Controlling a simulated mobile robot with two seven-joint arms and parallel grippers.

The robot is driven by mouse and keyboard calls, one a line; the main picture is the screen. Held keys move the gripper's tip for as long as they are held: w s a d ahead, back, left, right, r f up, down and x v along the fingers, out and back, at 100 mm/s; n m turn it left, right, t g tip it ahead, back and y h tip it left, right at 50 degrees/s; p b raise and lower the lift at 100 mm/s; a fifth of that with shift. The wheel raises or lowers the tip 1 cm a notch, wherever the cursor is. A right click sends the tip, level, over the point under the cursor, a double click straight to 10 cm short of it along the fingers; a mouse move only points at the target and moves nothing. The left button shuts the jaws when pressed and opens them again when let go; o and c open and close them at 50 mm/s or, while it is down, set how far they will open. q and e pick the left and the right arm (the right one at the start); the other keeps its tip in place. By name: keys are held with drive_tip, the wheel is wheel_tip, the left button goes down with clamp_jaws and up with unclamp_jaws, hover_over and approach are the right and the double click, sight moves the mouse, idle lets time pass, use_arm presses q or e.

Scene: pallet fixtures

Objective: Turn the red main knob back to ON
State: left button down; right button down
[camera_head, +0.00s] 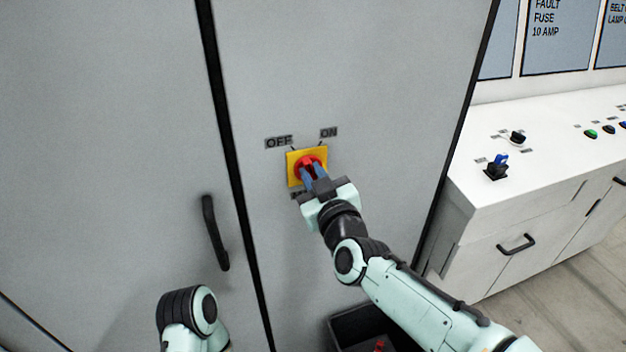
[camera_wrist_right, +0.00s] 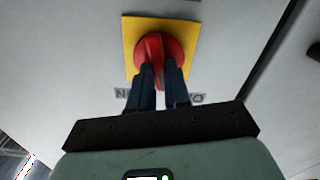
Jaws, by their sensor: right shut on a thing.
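The red main knob (camera_head: 308,162) sits on a yellow square plate (camera_head: 293,168) on the grey cabinet door. Labels OFF and ON stand above the plate, OFF at upper left and ON at upper right, each with a short line toward the plate. My right gripper (camera_head: 314,172) reaches the knob from the lower right and is shut on its raised grip. The right wrist view shows the two dark fingers on either side of the red knob (camera_wrist_right: 150,55). The fingers partly hide the knob, and its exact pointing is hard to tell. My left gripper is out of view.
A black door handle (camera_head: 214,232) is on the cabinet's left door. A white console (camera_head: 530,175) with switches and buttons stands at the right. A dark bin (camera_head: 345,330) is on the floor below my right arm. The door around the knob is clear.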

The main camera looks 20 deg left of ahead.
drive_tip(key=m, duration=0.2)
drive_tip(key=m+b, duration=0.1)
drive_tip(key=m, duration=0.1)
drive_tip(key=shift+w+d+m, duration=0.1)
drive_tip(key=shift+d+m, duration=0.1)
drive_tip(key=shift+m, duration=0.1)
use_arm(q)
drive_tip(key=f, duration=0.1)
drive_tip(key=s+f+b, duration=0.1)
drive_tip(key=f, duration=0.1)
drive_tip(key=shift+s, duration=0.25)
use_arm(e)
drive_tip(key=m, duration=0.4)
drive_tip(key=shift+d, duration=0.1)
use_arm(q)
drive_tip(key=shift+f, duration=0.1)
use_arm(e)
drive_tip(key=shift+m, duration=0.3)
drive_tip(key=c, duration=1.1)
unclamp_jaws()
drive_tip(key=shift+w, duration=0.1)
use_arm(q)
drive_tip(key=shift+b, duration=0.3)
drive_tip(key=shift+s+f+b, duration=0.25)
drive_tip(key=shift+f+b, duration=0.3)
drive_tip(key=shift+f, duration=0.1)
use_arm(e)
drive_tip(key=v, duration=1.3)
drive_tip(key=shift+d, duration=0.15)
